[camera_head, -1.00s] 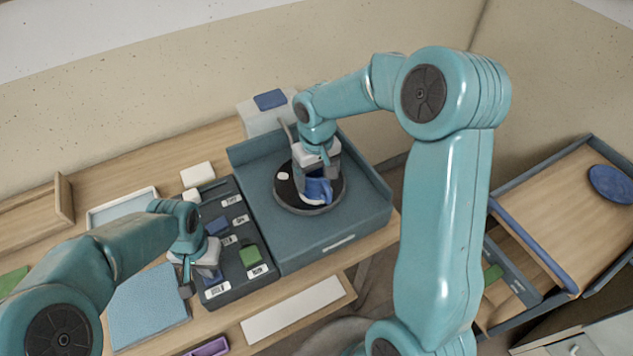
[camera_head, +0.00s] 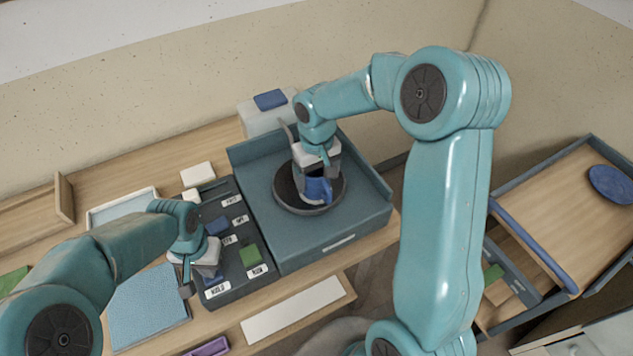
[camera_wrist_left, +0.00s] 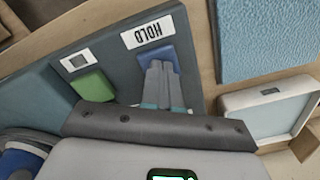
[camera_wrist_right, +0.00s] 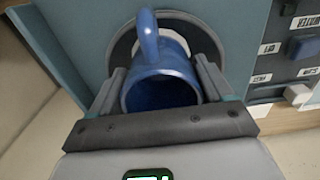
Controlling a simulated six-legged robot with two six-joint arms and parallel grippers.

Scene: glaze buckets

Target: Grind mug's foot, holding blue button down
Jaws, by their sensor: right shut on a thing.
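The blue mug (camera_head: 318,190) is between the fingers of my right gripper (camera_head: 318,178), over the dark round wheel (camera_head: 292,204). In the right wrist view the mug (camera_wrist_right: 162,88) has its open mouth toward the camera, its handle up in the picture and its foot toward the wheel. I cannot tell whether the foot touches the wheel. My left gripper (camera_head: 188,285) is at the near end of the button panel. In the left wrist view its fingers (camera_wrist_left: 161,82) are together, with their tips on the blue button (camera_wrist_left: 143,54) beside the HOLD label (camera_wrist_left: 148,31).
A green button (camera_wrist_left: 92,85) sits next to the blue one. Other labelled buttons run up the panel (camera_head: 240,285). A light blue mat (camera_head: 148,305) and a pale tray (camera_head: 108,212) lie left of it. A raised wall (camera_head: 250,147) backs the wheel's housing.

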